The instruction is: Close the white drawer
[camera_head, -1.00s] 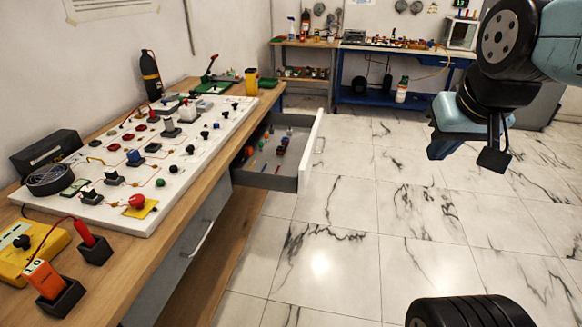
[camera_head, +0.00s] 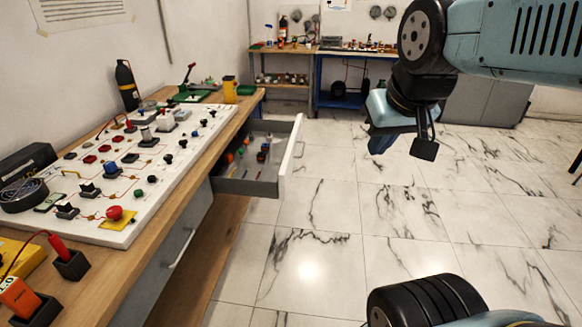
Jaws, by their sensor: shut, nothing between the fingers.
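The white drawer (camera_head: 293,155) is pulled out from under the wooden bench, with its white front facing right. Its grey tray shows several small coloured items (camera_head: 262,153) inside. My gripper (camera_head: 382,143) hangs in the air to the right of the drawer front, apart from it, above the tiled floor. It is shut and holds nothing I can see. My arm reaches in from the upper right.
A lower grey drawer front with a handle (camera_head: 180,248) is below. The marble floor (camera_head: 330,215) right of the drawer is clear.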

